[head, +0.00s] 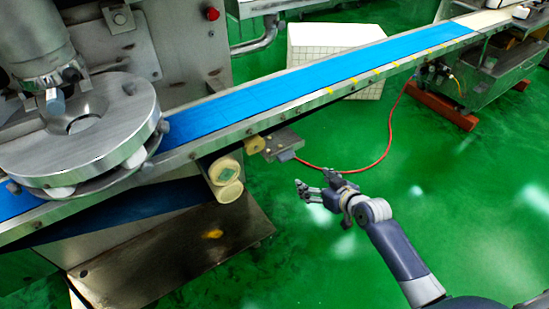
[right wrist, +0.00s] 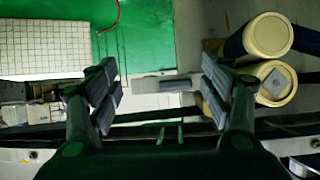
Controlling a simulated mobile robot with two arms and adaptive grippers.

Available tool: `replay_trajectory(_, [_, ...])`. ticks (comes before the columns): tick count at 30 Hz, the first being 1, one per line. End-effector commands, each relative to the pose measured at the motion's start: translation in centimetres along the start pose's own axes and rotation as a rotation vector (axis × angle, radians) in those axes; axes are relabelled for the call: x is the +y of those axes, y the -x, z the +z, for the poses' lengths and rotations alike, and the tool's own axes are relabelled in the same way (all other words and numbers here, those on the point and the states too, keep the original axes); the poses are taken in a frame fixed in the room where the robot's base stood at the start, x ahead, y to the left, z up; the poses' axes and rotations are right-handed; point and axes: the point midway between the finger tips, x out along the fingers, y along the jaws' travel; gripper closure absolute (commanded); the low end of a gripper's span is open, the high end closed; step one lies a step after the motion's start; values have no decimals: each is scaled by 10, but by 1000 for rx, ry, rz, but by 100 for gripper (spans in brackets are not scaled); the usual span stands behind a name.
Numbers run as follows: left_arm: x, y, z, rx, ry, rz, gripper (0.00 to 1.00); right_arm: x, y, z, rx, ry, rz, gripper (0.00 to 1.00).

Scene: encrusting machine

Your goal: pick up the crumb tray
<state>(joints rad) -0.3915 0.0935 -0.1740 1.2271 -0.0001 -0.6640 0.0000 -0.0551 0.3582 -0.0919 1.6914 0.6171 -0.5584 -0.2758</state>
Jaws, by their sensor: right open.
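A small flat metal piece with a grey block-like grip, which looks like the crumb tray (head: 281,141), sticks out from the near side of the conveyor beside the cream rollers. In the right wrist view the crumb tray (right wrist: 165,84) shows edge-on between the fingers, beyond their tips. My right gripper (head: 304,189) is open and empty, below and to the right of the tray in the head view, with a gap between them. Its fingers (right wrist: 160,86) also frame the right wrist view. My left gripper is not in view.
The blue conveyor belt (head: 330,70) runs diagonally across, with cream rollers (head: 225,172) under its near edge. A stained metal plate (head: 170,260) lies below. A red hose (head: 388,130) crosses the green floor. Open floor lies around my right arm.

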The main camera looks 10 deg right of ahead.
Motion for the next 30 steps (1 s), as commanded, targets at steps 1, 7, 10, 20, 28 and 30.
replay_trajectory(1, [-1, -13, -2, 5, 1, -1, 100, -4, -2, -10, 38, 17, -17, 27])
replay_trajectory(7, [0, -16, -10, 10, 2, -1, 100, -14, 5, -47, 111, 48, -56, 27])
replay_trajectory(10, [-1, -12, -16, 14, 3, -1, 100, -15, -3, -52, 119, 51, -60, 27])
replay_trajectory(20, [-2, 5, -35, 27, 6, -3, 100, -18, -44, -58, 118, 50, -59, 27])
replay_trajectory(28, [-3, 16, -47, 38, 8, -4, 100, -19, -68, -62, 119, 49, -59, 27])
replay_trajectory(30, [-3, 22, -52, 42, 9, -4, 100, -19, -78, -64, 119, 48, -60, 27])
